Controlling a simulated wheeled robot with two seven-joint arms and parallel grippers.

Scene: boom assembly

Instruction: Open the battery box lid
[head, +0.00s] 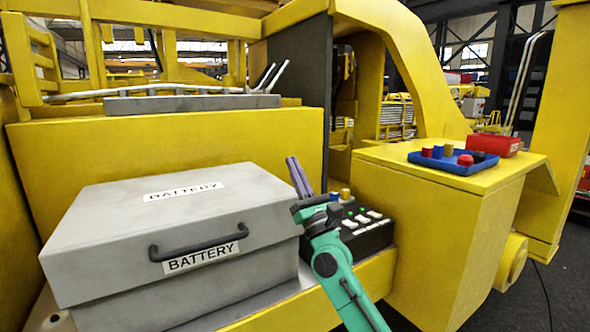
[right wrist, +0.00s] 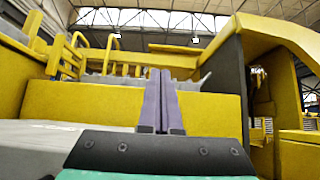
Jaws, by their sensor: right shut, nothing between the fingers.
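The grey battery box (head: 115,310) stands at the lower left of the head view. Its lid (head: 110,217) is down and looks closed, with a "BATTERY" label on top and another at the front. A black handle (head: 195,248) is on the lid's front face. My right gripper (head: 292,162) is at the box's right side, its purple fingers pointing up and shut together with nothing between them. I cannot tell whether it touches the lid. In the right wrist view the fingers (right wrist: 160,74) stand upright, and part of the lid (right wrist: 40,138) shows at left. My left gripper is not in view.
A black control box (head: 365,225) with buttons is right beside my right gripper. A blue tray (head: 455,166) with small coloured parts and a red box (head: 495,144) sit on the yellow ledge at right. A yellow wall (head: 170,150) rises behind the battery box.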

